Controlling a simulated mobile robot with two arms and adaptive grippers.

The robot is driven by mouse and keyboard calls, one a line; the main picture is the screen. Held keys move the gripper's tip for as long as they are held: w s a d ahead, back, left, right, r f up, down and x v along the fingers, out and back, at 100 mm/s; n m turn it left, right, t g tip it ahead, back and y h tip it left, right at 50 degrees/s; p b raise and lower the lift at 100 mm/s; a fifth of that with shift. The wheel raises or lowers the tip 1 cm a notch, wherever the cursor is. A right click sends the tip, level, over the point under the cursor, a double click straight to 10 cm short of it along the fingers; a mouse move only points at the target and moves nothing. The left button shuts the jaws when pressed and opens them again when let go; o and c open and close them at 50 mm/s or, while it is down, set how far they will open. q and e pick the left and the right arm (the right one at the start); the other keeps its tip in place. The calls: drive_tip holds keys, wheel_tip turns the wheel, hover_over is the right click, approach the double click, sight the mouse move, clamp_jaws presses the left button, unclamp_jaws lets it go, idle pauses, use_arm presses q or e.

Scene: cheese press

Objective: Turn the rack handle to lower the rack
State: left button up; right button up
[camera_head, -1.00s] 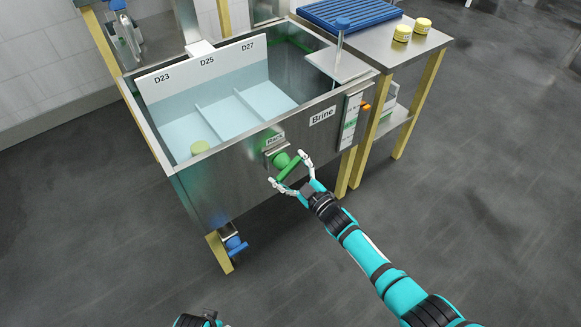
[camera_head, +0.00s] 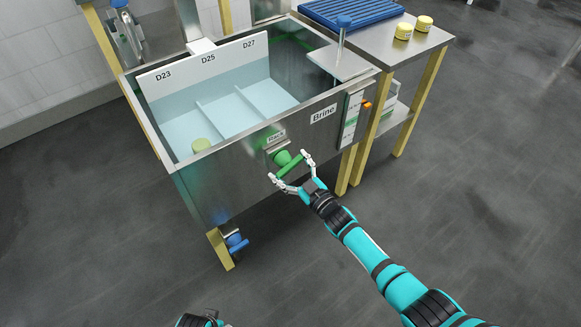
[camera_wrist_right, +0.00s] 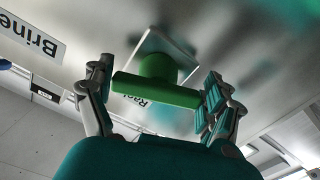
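The green rack handle (camera_head: 290,165) is a bar on a round green knob, on the front wall of the steel brine tank (camera_head: 215,190), below a small "Rack" label. In the head view the bar slants up to the right. My right gripper (camera_head: 290,168) is spread around the bar, with one finger at each end. In the right wrist view the green bar (camera_wrist_right: 155,91) spans between the fingers; whether both touch its ends is unclear. Only a dark bit of my left gripper (camera_head: 200,320) shows at the bottom edge.
A side table (camera_head: 425,42) with a blue rack (camera_head: 350,13) and yellow containers stands at right. The floor in front is clear.

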drive_tip(key=shift+o, duration=1)
drive_tip(key=shift+f, duration=0.1)
drive_tip(key=shift+s+d, duration=0.1)
drive_tip(key=shift+s, duration=0.05)
drive_tip(key=v, duration=1.1)
drive_tip(key=shift+s+d, duration=0.2)
drive_tip(key=shift+s, duration=0.1)
